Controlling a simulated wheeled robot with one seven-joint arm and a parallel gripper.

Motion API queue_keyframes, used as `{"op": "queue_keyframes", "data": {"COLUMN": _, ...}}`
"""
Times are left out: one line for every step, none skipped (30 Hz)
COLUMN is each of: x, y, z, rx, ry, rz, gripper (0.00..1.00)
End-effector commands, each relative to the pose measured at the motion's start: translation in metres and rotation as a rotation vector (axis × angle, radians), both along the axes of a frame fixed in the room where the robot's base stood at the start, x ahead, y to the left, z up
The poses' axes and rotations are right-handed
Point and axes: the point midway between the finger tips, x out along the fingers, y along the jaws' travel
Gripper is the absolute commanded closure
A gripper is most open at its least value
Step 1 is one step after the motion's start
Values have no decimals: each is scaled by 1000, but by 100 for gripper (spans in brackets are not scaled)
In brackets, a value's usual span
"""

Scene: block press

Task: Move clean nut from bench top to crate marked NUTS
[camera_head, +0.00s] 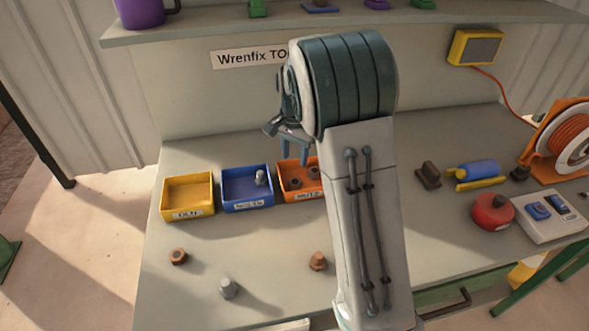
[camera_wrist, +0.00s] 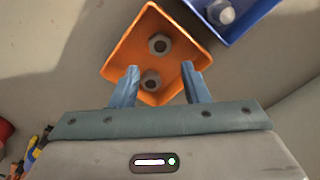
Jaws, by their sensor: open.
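The orange crate marked NUTS (camera_head: 283,195) stands on the bench, partly hidden by my arm. It holds two grey nuts, which show in the wrist view as an upper nut (camera_wrist: 159,44) and a lower nut (camera_wrist: 151,80). My gripper (camera_head: 294,155) is open above this crate. In the wrist view my gripper (camera_wrist: 160,70) has its fingers apart, with nothing held between them. A rusty brown nut (camera_head: 178,256) lies on the bench at front left. No clean grey nut shows on the visible bench top.
A blue crate (camera_head: 230,201) with a grey bolt and an empty yellow crate (camera_head: 172,206) stand left of the orange one. A grey bolt (camera_head: 228,289) and a rusty bolt (camera_head: 318,261) stand in front.

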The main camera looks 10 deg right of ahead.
Motion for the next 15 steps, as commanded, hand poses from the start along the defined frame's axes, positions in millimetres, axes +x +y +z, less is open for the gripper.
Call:
{"op": "queue_keyframes", "data": {"x": 1, "y": 0, "z": 8, "rx": 1, "ry": -2, "rz": 0, "gripper": 58}}
{"op": "queue_keyframes", "data": {"x": 1, "y": 0, "z": 12, "rx": 1, "ry": -2, "rz": 0, "gripper": 58}}
{"op": "queue_keyframes", "data": {"x": 1, "y": 0, "z": 16, "rx": 1, "ry": -2, "rz": 0, "gripper": 58}}
{"op": "queue_keyframes", "data": {"x": 0, "y": 0, "z": 19, "rx": 1, "ry": -1, "rz": 0, "gripper": 58}}
{"op": "queue_keyframes", "data": {"x": 0, "y": 0, "z": 21, "rx": 0, "ry": -1, "rz": 0, "gripper": 58}}
{"op": "queue_keyframes", "data": {"x": 0, "y": 0, "z": 24, "rx": 1, "ry": -2, "rz": 1, "gripper": 58}}
{"op": "queue_keyframes", "data": {"x": -1, "y": 0, "z": 26, "rx": 1, "ry": -3, "rz": 3, "gripper": 58}}
{"op": "queue_keyframes", "data": {"x": -3, "y": 0, "z": 28, "rx": 3, "ry": -4, "rz": 7, "gripper": 58}}
{"op": "queue_keyframes", "data": {"x": -7, "y": -1, "z": 31, "rx": 6, "ry": -7, "rz": 15, "gripper": 58}}
{"op": "queue_keyframes", "data": {"x": -10, "y": -1, "z": 35, "rx": 8, "ry": -11, "rz": 24, "gripper": 58}}
{"op": "queue_keyframes", "data": {"x": -15, "y": -2, "z": 38, "rx": 11, "ry": -15, "rz": 36, "gripper": 58}}
{"op": "queue_keyframes", "data": {"x": -22, "y": -3, "z": 43, "rx": 16, "ry": -23, "rz": 55, "gripper": 58}}
{"op": "queue_keyframes", "data": {"x": -29, "y": -4, "z": 48, "rx": 19, "ry": -29, "rz": 73, "gripper": 58}}
{"op": "queue_keyframes", "data": {"x": -36, "y": -5, "z": 52, "rx": 22, "ry": -36, "rz": 91, "gripper": 58}}
{"op": "queue_keyframes", "data": {"x": -46, "y": -5, "z": 59, "rx": 27, "ry": -47, "rz": 121, "gripper": 58}}
